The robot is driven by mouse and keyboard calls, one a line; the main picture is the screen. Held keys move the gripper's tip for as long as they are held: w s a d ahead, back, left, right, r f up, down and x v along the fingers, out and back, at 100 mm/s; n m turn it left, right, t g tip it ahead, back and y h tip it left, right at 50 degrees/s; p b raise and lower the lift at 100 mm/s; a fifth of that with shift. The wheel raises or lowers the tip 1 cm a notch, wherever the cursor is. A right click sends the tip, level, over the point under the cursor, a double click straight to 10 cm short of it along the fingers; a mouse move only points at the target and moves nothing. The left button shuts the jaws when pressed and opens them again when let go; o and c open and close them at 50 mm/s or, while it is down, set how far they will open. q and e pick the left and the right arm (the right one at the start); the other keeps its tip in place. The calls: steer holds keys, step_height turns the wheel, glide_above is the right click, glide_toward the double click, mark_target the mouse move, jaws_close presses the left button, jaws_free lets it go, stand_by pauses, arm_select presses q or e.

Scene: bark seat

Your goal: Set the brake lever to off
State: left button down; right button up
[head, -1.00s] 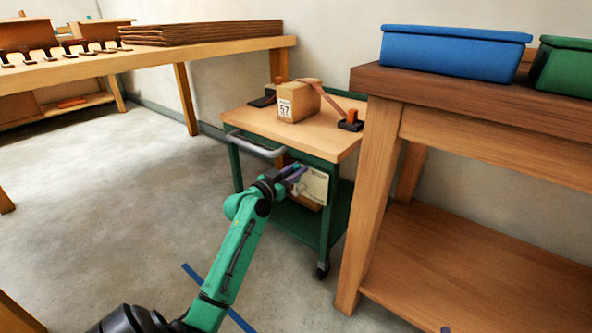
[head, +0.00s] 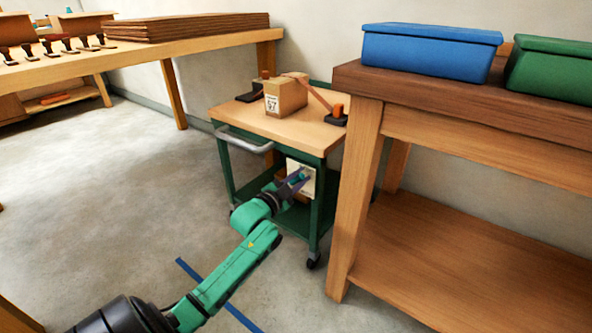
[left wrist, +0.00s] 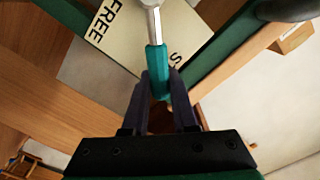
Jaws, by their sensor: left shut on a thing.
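The brake lever (left wrist: 156,60) has a grey metal arm and a teal grip, and shows in the left wrist view. It is mounted on a pale plate (left wrist: 110,45) printed "FREE" at one side, with a partly hidden word starting with "S" at the other. The plate (head: 309,172) also shows on the front of the green cart (head: 320,215) in the head view. My left gripper (left wrist: 163,90) is shut on the lever's teal grip, its dark fingers on both sides. In the head view my left gripper (head: 299,178) is in front of the plate. My right gripper is not seen.
A strapped cardboard box (head: 286,97) sits on the cart's top. A wooden bench (head: 400,100) with a blue bin (head: 430,52) and a green bin (head: 550,70) stands close on the right. Open floor (head: 100,200) lies to the left.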

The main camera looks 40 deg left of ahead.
mark_target(314, 187)
arm_select(q)
steer(key=shift+d+f+m, duration=0.5)
steer(key=shift+m, duration=0.5)
steer(key=shift+d+f+m, duration=0.35)
steer(key=shift+f+m, duration=0.3)
steer(key=shift+m, duration=0.25)
steer(key=f+m, duration=0.2)
steer(key=shift+d+m, duration=0.3)
steer(key=shift+d, duration=0.05)
steer(key=shift+d+f+m, duration=0.1)
steer(key=shift+f+m, duration=0.15)
steer(key=shift+m, duration=0.25)
steer(key=shift+b, duration=0.3)
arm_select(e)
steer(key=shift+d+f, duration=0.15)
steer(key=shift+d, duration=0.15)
arm_select(q)
steer(key=c, duration=0.7)
jaws_free()
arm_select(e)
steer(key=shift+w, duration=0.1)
